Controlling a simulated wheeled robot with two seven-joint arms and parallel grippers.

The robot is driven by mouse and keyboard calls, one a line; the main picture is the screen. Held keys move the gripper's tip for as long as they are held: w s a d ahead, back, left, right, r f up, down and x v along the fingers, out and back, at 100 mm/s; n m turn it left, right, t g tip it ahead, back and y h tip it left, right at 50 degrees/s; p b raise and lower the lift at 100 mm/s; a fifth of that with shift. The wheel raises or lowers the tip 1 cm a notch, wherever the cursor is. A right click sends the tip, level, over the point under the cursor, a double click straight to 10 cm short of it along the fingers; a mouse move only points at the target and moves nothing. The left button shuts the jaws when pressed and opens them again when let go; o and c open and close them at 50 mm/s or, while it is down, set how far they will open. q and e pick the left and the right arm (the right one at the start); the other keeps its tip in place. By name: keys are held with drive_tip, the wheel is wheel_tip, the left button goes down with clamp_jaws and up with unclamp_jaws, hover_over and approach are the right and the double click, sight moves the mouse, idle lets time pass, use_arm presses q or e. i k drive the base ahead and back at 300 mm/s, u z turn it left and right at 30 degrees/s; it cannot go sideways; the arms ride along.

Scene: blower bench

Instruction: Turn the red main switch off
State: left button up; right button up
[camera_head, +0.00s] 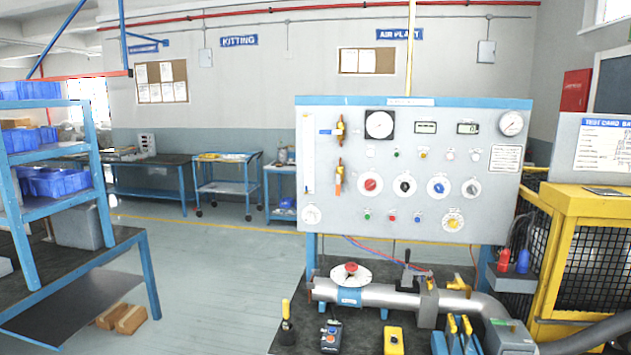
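The grey control panel (330,225) stands upright at the back of the bench. A row of round knobs crosses it: a red knob (370,184) on a white dial at the left, then a black knob (404,188), a blue knob (438,188) and a grey-white knob (471,188). The red knob looks like the red main switch, but its label and exact pointer position are too small to read. A yellow knob (453,223) and small coloured buttons sit lower on the panel. Neither of my grippers is in view.
A grey pipe (385,295) with a red-centred white disc (351,271) runs across the bench below the panel. Several small yellow, black and blue items stand along the front. A yellow mesh cage (590,215) is right; a blue shelf (55,160) is left.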

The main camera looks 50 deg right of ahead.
sight(369, 184)
drive_tip(key=z, duration=0.55)
drive_tip(key=i, duration=1.1)
drive_tip(key=z, duration=1)
